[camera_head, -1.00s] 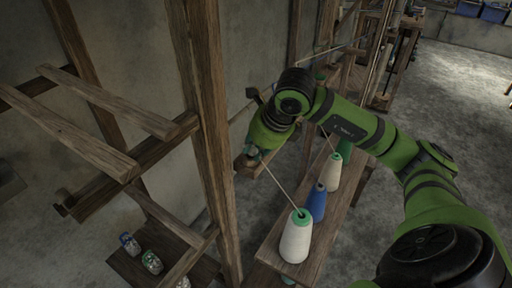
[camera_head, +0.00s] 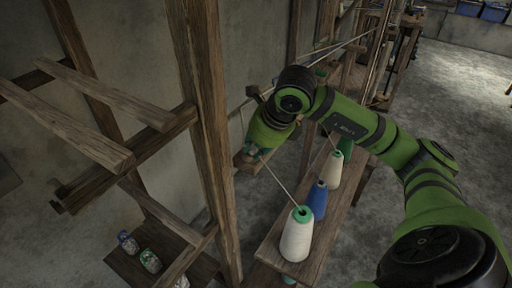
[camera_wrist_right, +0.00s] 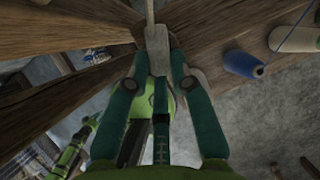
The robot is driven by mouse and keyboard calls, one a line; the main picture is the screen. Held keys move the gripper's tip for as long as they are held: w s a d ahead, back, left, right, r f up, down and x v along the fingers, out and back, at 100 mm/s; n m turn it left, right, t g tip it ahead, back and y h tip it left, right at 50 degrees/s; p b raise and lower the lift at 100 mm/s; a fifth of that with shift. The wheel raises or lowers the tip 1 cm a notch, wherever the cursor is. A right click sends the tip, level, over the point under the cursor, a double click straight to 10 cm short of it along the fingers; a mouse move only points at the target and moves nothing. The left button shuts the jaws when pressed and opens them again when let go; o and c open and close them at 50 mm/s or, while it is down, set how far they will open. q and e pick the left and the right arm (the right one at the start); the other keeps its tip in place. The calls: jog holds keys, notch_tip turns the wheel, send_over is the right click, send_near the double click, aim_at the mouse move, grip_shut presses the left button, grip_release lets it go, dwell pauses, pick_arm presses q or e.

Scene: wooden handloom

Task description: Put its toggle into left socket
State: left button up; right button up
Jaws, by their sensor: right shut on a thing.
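My right gripper (camera_head: 252,156) is beside the upright wooden post, left of the row of thread cones. In the right wrist view its two teal fingers (camera_wrist_right: 160,58) are closed on a pale grey piece (camera_wrist_right: 157,38), which looks like the toggle. A narrow pale strip runs from this piece up out of that view. In the head view a light strand (camera_head: 280,182) runs from the gripper to the top of the white cone (camera_head: 297,236) with a green tip. The fingertips are against or very near brown wood; I cannot tell if they touch. No socket can be made out. My left gripper is not seen.
A wooden post (camera_head: 207,130) stands just left of my right gripper. A blue cone (camera_head: 316,200) and a cream cone (camera_head: 334,172) stand on the plank (camera_head: 268,252). Wooden beams (camera_head: 75,110) fill the left side. Open floor (camera_head: 465,120) lies at right.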

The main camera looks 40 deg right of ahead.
jog(key=o, duration=0.9)
jog(key=o, duration=0.5)
jog(key=shift+c, duration=0.2)
notch_tip(320, 180, up, 7)
jog(key=p, duration=0.4)
jog(key=shift+p, duration=0.4)
